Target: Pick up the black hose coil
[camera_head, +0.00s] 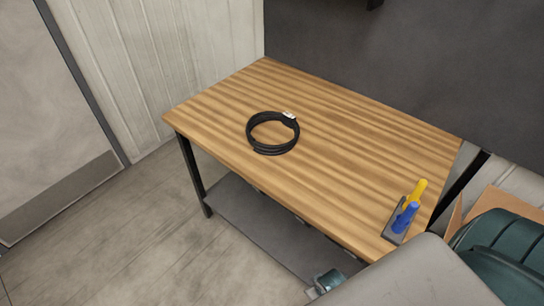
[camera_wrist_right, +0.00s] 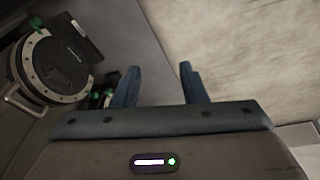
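The black hose coil (camera_head: 272,150) lies flat on the wooden table top, left of its middle, near the front edge. It is a round bundle with a small white tag or tie on its upper right side. Nothing touches or covers it. My right gripper (camera_wrist_right: 159,84) shows in the right wrist view with its two blue-grey fingers apart and nothing between them. The coil is not in that view. My left gripper is not in view.
The wooden table (camera_head: 340,150) is mostly bare around the coil. A dark lower shelf (camera_head: 262,222) lies beneath. A round grey-rimmed device (camera_wrist_right: 55,65) shows in the wrist view. Floor is free at left.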

